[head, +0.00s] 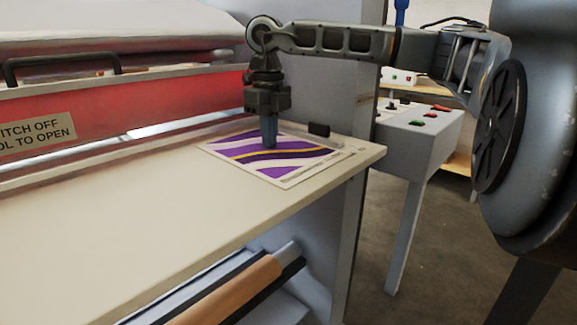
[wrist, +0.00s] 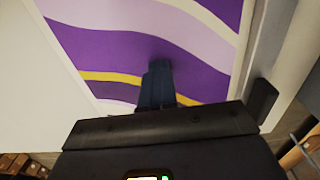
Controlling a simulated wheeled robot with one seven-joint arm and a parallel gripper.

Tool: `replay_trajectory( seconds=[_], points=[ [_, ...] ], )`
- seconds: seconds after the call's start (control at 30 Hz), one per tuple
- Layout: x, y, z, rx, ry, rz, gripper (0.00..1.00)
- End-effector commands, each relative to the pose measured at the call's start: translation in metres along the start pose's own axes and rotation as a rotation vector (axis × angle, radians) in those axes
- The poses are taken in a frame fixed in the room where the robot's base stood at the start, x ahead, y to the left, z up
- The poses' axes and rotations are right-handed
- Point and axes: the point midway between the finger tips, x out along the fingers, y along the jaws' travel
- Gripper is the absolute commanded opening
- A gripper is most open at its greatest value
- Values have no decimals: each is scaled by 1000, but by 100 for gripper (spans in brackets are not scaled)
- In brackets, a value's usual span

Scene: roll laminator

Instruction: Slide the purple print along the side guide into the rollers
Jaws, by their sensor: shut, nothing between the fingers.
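The purple print (head: 292,169), with white and purple wavy bands and a yellow stripe, lies flat on the cream feed table near its right end. It also fills much of the wrist view (wrist: 110,48). My gripper (head: 269,143) points straight down with its fingers shut and empty, tips at the print's surface. In the wrist view the shut fingertips (wrist: 158,70) are over a purple band next to the yellow stripe. The side guide (head: 350,150) appears as a pale strip along the print's right edge.
The red guard (head: 190,95) with a warning label (head: 36,132) spans the back of the feed table (head: 120,230). A small black block (head: 319,129) stands beside the print. A grey control box (head: 425,125) stands to the right. The table's left is clear.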

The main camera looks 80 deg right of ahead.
Motion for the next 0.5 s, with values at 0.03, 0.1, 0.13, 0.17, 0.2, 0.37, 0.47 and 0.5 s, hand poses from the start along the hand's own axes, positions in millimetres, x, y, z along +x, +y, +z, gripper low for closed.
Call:
replay_trajectory(
  seconds=[0.03,0.1,0.13,0.17,0.2,0.37,0.47,0.5],
  points=[
    [2,-1,3,3,0,-2,0],
    [2,-2,6,2,0,-2,0],
    [1,-1,7,2,0,-2,0],
    [1,-1,8,1,0,-2,0],
    [1,-1,8,1,0,-2,0],
    [1,-1,8,1,0,-2,0],
    [1,-1,8,1,0,-1,0],
    [1,-1,9,1,0,-1,0]
  ],
)
